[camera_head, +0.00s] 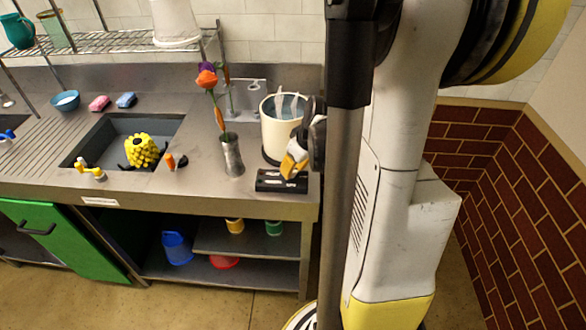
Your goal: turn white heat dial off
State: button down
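A black control box (270,181) with small pale markings sits at the front edge of the metal counter, in front of a cream pot (274,133) of bluish liquid. I cannot make out a white heat dial on it; the dial may be too small or hidden behind my gripper. My gripper (291,166), with orange and white fingertips, points down just above the right part of the box, beside the pot. I cannot tell whether it touches the box or how far its fingers are apart.
Farther left is a sink (95,146) holding a yellow bumpy object (141,150). A wire shelf (110,41) hangs above. A brick wall (530,200) bounds the right side.

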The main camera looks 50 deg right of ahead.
jog(key=c, duration=1.1)
grip_release()
jog(key=v, duration=1.2)
